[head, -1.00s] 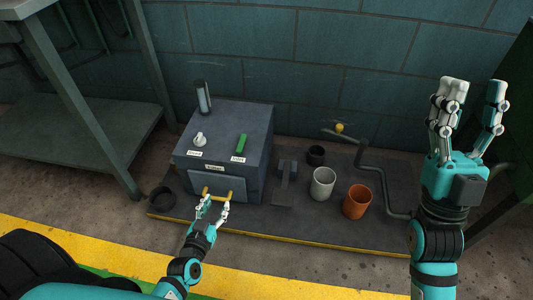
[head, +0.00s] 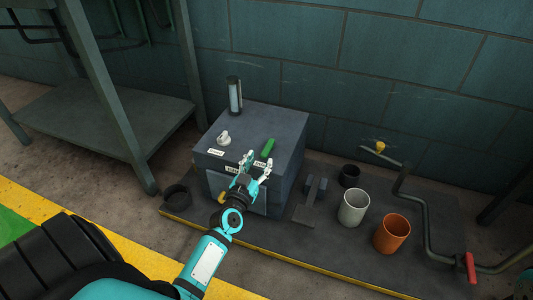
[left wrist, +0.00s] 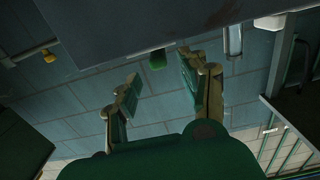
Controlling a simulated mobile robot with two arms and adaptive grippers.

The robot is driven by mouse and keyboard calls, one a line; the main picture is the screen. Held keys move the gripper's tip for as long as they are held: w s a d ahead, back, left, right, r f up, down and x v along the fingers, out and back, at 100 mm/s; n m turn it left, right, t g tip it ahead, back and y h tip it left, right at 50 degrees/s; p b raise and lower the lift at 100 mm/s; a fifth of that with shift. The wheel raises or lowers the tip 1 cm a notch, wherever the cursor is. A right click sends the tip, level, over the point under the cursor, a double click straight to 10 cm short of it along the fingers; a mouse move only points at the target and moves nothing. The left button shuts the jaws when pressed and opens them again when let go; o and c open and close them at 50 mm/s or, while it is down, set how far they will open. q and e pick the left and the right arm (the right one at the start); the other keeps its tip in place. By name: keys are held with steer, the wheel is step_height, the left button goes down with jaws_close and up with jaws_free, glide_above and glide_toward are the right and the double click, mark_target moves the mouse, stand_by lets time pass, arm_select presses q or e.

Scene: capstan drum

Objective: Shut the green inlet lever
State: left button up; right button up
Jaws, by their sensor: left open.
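The green inlet lever (head: 267,148) stands on the top of a grey box (head: 277,119), near its front right. My left gripper (head: 256,163) is open and empty at the box's front top edge, just short of the lever. My right gripper is out of view.
A white knob (head: 223,138) and a clear tube (head: 235,96) stand on the box. A white cup (head: 353,208), an orange cup (head: 391,234) and a black cup (head: 349,176) stand to the right. A crank with a red grip (head: 470,268) is at far right.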

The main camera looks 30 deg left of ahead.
mark_target(266, 149)
arm_select(q)
steer(key=b+x, duration=0.1)
steer(key=x, duration=0.5)
steer(key=shift+w+b, duration=0.3)
steer(key=shift+w, duration=0.05)
jaws_close()
